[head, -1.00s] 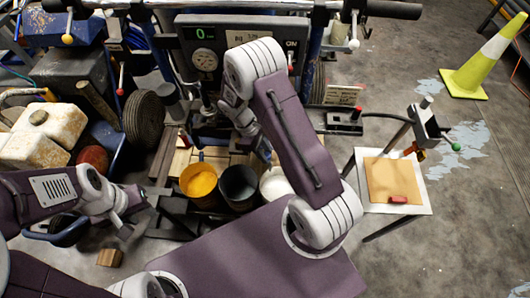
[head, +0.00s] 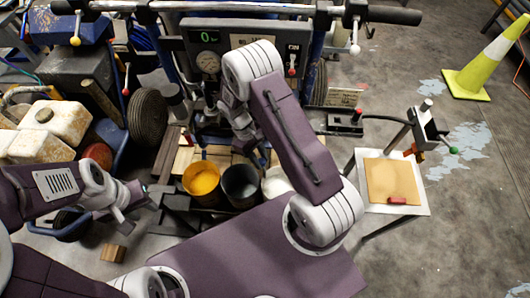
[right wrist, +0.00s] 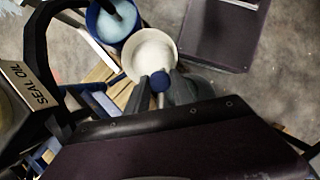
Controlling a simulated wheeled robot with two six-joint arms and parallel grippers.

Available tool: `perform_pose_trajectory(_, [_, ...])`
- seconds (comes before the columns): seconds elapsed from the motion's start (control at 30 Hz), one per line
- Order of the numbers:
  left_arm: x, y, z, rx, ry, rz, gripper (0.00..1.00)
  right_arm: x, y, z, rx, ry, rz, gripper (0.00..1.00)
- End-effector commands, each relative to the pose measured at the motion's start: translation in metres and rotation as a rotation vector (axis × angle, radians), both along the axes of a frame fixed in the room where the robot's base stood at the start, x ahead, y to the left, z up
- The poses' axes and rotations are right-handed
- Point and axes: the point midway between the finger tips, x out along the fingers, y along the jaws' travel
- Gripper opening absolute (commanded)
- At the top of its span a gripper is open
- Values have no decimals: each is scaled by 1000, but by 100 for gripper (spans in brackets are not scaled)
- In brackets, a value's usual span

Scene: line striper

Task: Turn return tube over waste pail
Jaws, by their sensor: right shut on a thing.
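My right gripper (head: 258,150) hangs just behind the dark grey pail (head: 240,186) and the white-filled pail (head: 276,184), partly hidden by its own arm. In the right wrist view its dark fingers (right wrist: 161,90) are closed around a small blue round part (right wrist: 160,80), apparently the return tube's handle. The white-filled pail (right wrist: 150,50) lies just beyond the fingers. A blue-rimmed pail (right wrist: 100,27) has a dark tube over it. I cannot tell which pail is the waste pail. My left gripper (head: 143,214) appears open and empty, left of the yellow-filled pail (head: 201,182).
The machine's control panel (head: 215,62) and handlebar (head: 240,5) stand behind the pails. A small stand with a tan board (head: 392,180) is at right. A wooden block (head: 113,253) lies on the floor. A yellow cone (head: 485,70) stands far right.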

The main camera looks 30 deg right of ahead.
Motion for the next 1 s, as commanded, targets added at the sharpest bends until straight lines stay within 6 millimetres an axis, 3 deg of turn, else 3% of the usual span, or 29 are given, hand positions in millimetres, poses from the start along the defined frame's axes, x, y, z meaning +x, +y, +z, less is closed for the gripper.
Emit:
perform_pose_trajectory(0.2, [0,0,15,0,0,0,36,-2,26,3,1,-2,-204,0])
perform_pose_trajectory(0.6, [0,0,26,0,0,0,36,6,69,2,2,-3,-548,0])
perform_pose_trajectory(1.0, [0,0,29,0,0,0,36,15,90,1,2,-3,-741,0])
